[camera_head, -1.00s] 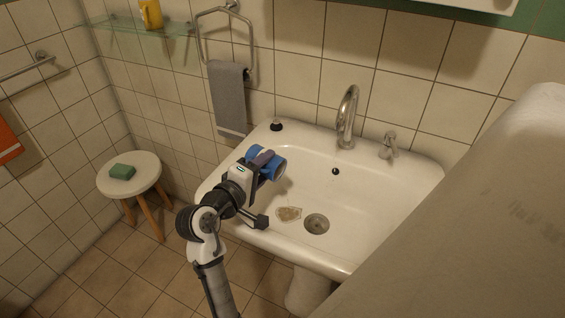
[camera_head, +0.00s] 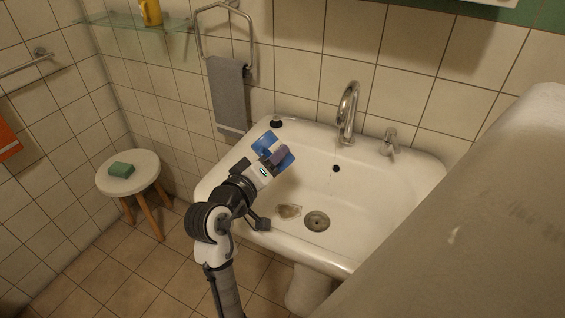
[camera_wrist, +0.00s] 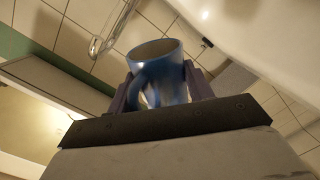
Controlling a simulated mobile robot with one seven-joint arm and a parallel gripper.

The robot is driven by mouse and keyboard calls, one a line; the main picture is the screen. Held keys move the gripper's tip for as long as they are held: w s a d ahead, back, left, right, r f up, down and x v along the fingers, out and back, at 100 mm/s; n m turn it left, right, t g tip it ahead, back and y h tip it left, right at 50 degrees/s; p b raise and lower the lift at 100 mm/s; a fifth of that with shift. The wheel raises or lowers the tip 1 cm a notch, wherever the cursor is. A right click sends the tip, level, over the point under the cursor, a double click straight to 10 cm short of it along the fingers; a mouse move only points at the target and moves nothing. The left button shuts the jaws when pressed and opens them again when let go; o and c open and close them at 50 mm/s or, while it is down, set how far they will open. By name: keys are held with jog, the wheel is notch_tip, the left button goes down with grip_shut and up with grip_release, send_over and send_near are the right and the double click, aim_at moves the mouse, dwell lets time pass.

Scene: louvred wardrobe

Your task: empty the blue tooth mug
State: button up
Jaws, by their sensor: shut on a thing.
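The blue tooth mug (camera_head: 268,144) is held in my gripper (camera_head: 272,154) above the left part of the white sink (camera_head: 395,190). In the wrist view the mug (camera_wrist: 160,72) sits between the two purple fingers of my gripper (camera_wrist: 168,88), with its pale rim and inside partly showing and its handle towards the camera. My gripper is shut on the mug. A brownish wet patch (camera_head: 289,211) lies in the basin, left of the drain (camera_head: 316,221). I cannot tell whether anything is left in the mug.
The tap (camera_head: 348,112) and a small lever (camera_head: 391,143) stand at the sink's back. A dark stopper (camera_head: 276,122) sits on its back left rim. A grey towel (camera_head: 228,95) hangs behind. A stool (camera_head: 145,178) with green soap (camera_head: 121,170) stands left. The basin's right side is clear.

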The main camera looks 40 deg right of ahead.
jog(key=shift+s+m, duration=0.15)
jog(key=shift+m, duration=0.15)
jog(key=shift+s+d+r+m, duration=0.1)
jog(key=shift+s+r+m, duration=0.15)
jog(key=shift+r+m, duration=0.4)
jog(key=shift+s+r+m, duration=0.1)
jog(key=shift+r+m, duration=0.1)
jog(key=shift+m, duration=0.05)
jog(key=shift+s+f, duration=0.1)
jog(key=shift+f, duration=0.05)
